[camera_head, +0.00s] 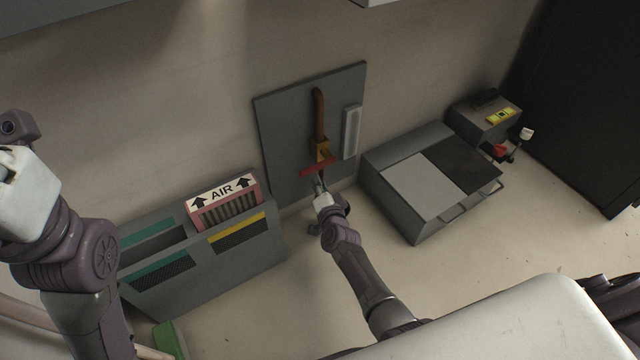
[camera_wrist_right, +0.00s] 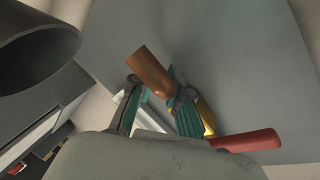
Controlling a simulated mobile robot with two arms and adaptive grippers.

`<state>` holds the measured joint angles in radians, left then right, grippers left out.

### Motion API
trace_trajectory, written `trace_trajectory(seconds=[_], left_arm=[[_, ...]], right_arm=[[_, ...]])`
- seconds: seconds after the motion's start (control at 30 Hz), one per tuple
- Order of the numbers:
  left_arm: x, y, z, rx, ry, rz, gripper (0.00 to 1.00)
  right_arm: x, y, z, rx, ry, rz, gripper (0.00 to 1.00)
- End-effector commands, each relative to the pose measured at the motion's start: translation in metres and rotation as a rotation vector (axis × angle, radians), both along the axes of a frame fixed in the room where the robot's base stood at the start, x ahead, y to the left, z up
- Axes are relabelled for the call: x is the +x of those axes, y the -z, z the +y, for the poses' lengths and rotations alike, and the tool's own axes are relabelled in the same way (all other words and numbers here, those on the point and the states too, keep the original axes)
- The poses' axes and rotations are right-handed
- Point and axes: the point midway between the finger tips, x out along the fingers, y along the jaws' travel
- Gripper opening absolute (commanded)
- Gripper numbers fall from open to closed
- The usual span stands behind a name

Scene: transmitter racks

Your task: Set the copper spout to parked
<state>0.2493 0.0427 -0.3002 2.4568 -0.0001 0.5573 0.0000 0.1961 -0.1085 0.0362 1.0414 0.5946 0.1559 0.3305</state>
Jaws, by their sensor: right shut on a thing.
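The copper spout (camera_head: 318,112) stands against a grey wall panel (camera_head: 283,125), above a brass block (camera_head: 322,150) with a red bar handle (camera_head: 317,167) below it. My right gripper (camera_head: 319,184) is just under the red handle in the head view. In the right wrist view, a copper tube (camera_wrist_right: 149,70) runs between the teal-padded fingers of the right gripper (camera_wrist_right: 158,100), which appear shut on it. The red handle (camera_wrist_right: 250,140) lies to the right of the fingers there, and the brass part is mostly hidden. My left arm is at the left edge, its fingers out of frame.
A white strip (camera_head: 351,132) is fixed on the panel right of the spout. A grey cabinet (camera_head: 400,205) stands close on the right. A grey slotted rack (camera_head: 215,260) with an AIR-marked unit (camera_head: 224,203) stands on the left. Floor shows between rack and cabinet.

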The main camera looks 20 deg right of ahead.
Motion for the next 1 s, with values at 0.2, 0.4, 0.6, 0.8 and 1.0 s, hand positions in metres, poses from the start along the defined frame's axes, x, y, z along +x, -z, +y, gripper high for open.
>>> trace_trajectory(seconds=[0.2,0.4,0.6,0.8,1.0], left_arm=[[0.000,0.000,0.000,0.000,0.000,0.000,0.00],[0.000,0.000,0.000,0.000,0.000,0.001,0.00],[-0.001,-0.001,0.000,0.000,-0.001,-0.004,0.00],[-0.001,-0.001,0.000,0.000,-0.001,-0.002,0.00],[0.000,0.000,0.000,0.000,0.000,-0.002,0.00]], right_arm=[[0.000,0.000,-0.001,0.000,0.001,0.001,0.27],[0.000,0.000,-0.001,0.000,0.000,0.000,0.41],[-0.001,0.000,0.000,0.001,0.000,0.000,0.41],[-0.021,-0.003,0.001,0.003,0.001,0.001,0.41],[-0.051,-0.010,0.003,0.002,0.002,0.000,0.41]])
